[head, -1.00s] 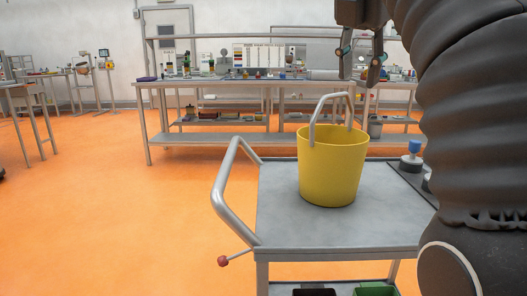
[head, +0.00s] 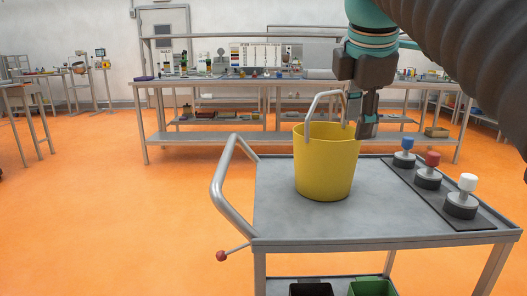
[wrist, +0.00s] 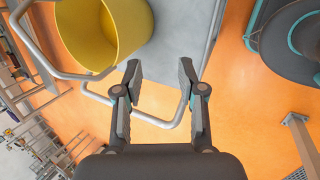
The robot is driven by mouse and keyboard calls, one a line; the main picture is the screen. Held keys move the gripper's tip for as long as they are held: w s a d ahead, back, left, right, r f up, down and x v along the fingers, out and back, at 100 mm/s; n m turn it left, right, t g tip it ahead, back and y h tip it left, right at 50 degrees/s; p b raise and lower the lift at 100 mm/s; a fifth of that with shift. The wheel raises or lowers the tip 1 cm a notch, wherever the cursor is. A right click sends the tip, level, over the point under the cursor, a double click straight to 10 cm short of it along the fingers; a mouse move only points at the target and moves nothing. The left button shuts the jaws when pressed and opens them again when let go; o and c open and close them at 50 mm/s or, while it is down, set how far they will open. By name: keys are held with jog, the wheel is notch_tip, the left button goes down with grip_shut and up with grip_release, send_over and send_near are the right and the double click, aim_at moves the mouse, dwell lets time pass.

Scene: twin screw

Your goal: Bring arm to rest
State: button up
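My gripper (head: 362,112) is above the cart, just right of the yellow bucket's rim in the head view. In the wrist view my gripper (wrist: 160,78) has its two fingers spread apart with nothing between them. The yellow bucket (head: 325,168) stands upright on the grey cart (head: 275,210), its metal handle (head: 312,112) raised. In the wrist view the bucket (wrist: 122,20) is at the upper left, apart from the fingers. My arm reaches in from the upper right of the head view.
A dark strip (head: 462,220) on the cart's right holds a blue-topped (head: 404,158), a red-topped (head: 429,172) and a white-topped knob (head: 463,198). A bent push handle (head: 222,190) sticks out left. A long workbench (head: 215,137) stands behind. The orange floor at left is clear.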

jog(key=s+f+m, duration=0.4)
jog(key=f+m, duration=0.2)
jog(key=f, duration=0.4)
jog(key=s+f+m+y, duration=0.1)
jog(key=s+f+m, duration=0.4)
jog(key=f, duration=0.6)
jog(key=s+f+m, duration=0.5)
jog(key=f+m, duration=0.2)
jog(key=f, duration=0.3)
jog(key=shift+f+t, duration=0.3)
jog(key=shift+f, duration=0.05)
jog(key=shift+d, duration=0.1)
